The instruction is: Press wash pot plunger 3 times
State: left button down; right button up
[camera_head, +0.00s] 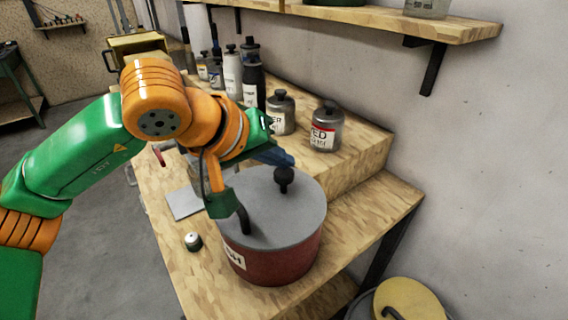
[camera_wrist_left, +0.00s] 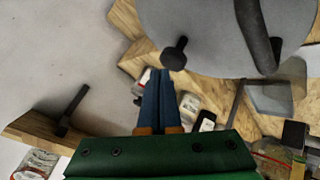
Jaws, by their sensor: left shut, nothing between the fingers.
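The wash pot (camera_head: 275,262) is a dark red round pot with a flat grey lid, standing on the wooden bench. A black plunger knob (camera_head: 284,178) stands up from the far part of the lid, and a black curved handle (camera_head: 244,220) rises nearer the front. My left gripper (camera_head: 286,161) is shut and empty, its blue fingers just above the plunger knob. In the left wrist view the shut fingertips (camera_wrist_left: 160,72) point toward the knob (camera_wrist_left: 174,55), with a small gap in the picture; I cannot tell if they touch. My right gripper is not in view.
Two grey canisters, one with a red label (camera_head: 326,128), stand on the raised step (camera_head: 365,150) behind the pot. A shelf (camera_head: 390,22) hangs on the wall above.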

aim_at(280, 175)
pick_arm(q)
jog(key=shift+r, duration=0.4)
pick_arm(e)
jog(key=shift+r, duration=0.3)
pick_arm(q)
notch_tip(280, 175, up, 5)
jog(key=p, duration=0.4)
jog(key=shift+r+p, duration=0.15)
jog(key=shift+p, duration=0.2)
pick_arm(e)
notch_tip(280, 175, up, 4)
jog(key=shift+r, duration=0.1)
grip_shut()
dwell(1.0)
